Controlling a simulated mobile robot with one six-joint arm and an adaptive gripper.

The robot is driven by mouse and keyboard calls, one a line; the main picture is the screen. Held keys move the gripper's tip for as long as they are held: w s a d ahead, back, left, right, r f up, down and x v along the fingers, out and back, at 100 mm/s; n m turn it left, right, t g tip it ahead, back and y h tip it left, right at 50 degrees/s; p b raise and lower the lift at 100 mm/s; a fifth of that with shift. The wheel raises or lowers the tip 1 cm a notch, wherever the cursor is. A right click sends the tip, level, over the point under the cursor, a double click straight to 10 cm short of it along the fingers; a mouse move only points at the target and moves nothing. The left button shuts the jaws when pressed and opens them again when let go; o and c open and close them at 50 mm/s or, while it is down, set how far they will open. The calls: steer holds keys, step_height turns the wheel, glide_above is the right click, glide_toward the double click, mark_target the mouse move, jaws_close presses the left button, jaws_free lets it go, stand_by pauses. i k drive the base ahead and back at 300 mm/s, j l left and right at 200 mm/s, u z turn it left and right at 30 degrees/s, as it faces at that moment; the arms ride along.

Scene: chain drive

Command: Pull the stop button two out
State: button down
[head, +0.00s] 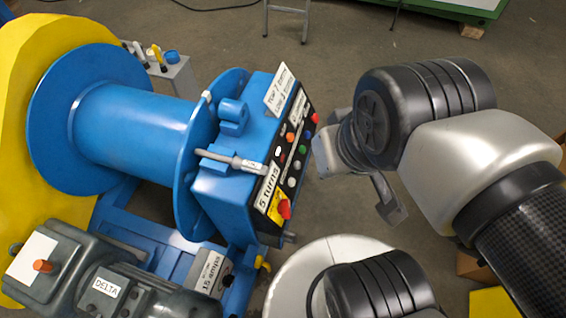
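A blue control box (228,183) stands in the middle of the head view, with a black sloped button panel. A large red mushroom button (284,209) sits on a yellow plate at the panel's lower end. A smaller red button (315,118) sits at its upper right end. I cannot read which one is stop button two, nor tell whether either is pressed in. My gripper (358,182) is to the right of the panel. Its two fingers are spread wide with nothing between them. One finger is near the panel's right edge in the picture; contact is not clear.
A blue drum (130,135) with a yellow guard (25,70) stands left of the box. A grey motor marked DELTA (125,290) is at lower left. A grey lever box (175,78) is behind. A lever with a white tag (230,160) sticks out over the box.

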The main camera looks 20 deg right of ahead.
mark_target(316, 118)
steer(key=i+l, duration=0.45)
steer(key=i+l+u, duration=0.15)
steer(key=i+l, duration=0.35)
steer(key=l, duration=0.2)
